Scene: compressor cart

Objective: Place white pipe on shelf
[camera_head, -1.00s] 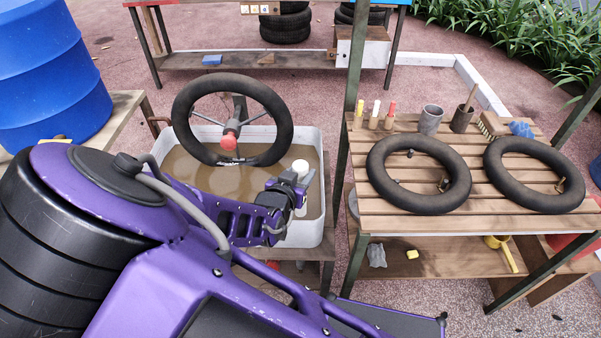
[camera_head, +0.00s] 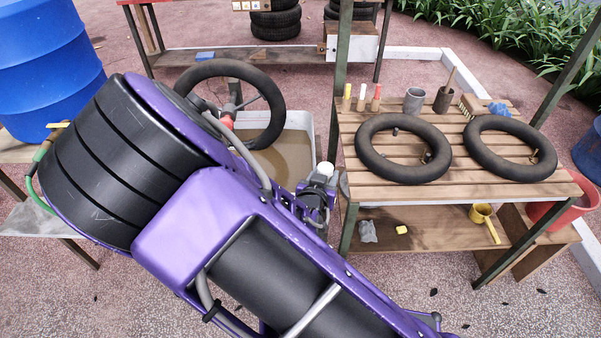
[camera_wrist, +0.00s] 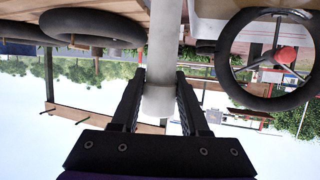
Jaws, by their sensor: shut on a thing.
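My gripper (camera_wrist: 160,80) is shut on the white pipe (camera_wrist: 163,45) in the wrist view, one finger on each side of it. In the head view the pipe's pale round top (camera_head: 325,169) shows above my gripper (camera_head: 318,188); my arm hides much of the rest. They are at the right edge of the water basin, just left of the wooden rack. The rack has a slatted top (camera_head: 400,197) and a lower shelf (camera_head: 440,232). A grey lump (camera_head: 368,231), a yellow sponge (camera_head: 401,230) and a yellow scoop (camera_head: 482,213) are on the lower shelf.
Two black inner tubes (camera_head: 403,176) (camera_head: 512,178) lie on the slatted top, with cups and coloured sticks behind them. A dark post (camera_head: 348,228) stands at the rack's left corner. A steering wheel (camera_head: 262,78) rises by the basin (camera_head: 308,125). The lower shelf has bare patches.

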